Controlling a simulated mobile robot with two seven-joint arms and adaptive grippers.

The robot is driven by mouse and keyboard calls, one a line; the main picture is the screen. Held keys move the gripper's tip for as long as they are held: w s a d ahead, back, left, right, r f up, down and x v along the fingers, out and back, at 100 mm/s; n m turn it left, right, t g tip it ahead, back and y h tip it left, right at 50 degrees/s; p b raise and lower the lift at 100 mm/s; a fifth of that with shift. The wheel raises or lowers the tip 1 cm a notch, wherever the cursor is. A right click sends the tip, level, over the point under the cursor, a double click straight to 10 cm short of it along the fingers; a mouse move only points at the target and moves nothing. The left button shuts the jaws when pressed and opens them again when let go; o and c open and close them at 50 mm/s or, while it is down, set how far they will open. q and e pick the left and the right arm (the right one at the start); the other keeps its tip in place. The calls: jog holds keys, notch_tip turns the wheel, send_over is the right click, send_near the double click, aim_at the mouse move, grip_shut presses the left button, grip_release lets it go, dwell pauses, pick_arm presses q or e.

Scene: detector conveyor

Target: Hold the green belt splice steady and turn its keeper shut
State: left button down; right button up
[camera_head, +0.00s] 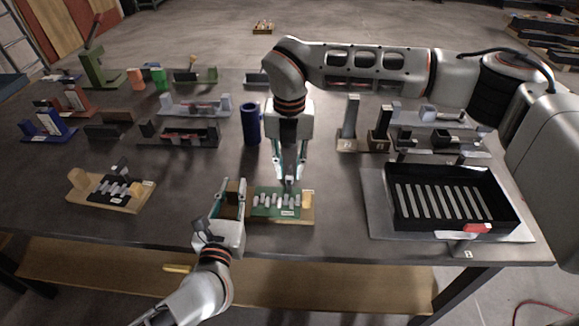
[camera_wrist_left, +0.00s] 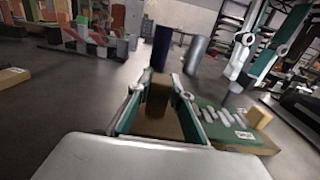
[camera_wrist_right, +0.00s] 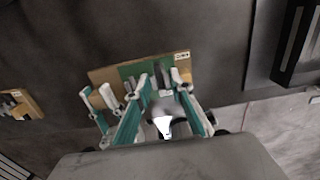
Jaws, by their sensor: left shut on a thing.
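The green belt splice (camera_head: 275,202) lies on a tan wooden base in the front middle of the table, with several grey pieces across it. My left gripper (camera_head: 234,190) is shut on the brown block (camera_wrist_left: 158,98) at the base's left end. My right gripper (camera_head: 289,177) points down over the back edge of the splice. Its fingers are apart, with a grey piece, perhaps the keeper (camera_wrist_right: 165,108), showing between them in the right wrist view. Whether they touch it I cannot tell. The splice also shows in the left wrist view (camera_wrist_left: 225,132).
A similar black splice on a wooden base (camera_head: 78,181) lies at the left. A black slotted tray (camera_head: 398,205) stands at the right. A blue cylinder (camera_head: 251,124) and several fixtures stand behind. Bare table lies between the left base and my left gripper.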

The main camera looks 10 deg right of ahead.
aim_at(290, 171)
dwell(0.3)
notch_tip(290, 171, up, 12)
dwell(0.5)
pick_arm(q)
jog(key=c, duration=1.8)
grip_release()
jog(key=shift+o, duration=0.2)
jog(key=shift+s, duration=0.1)
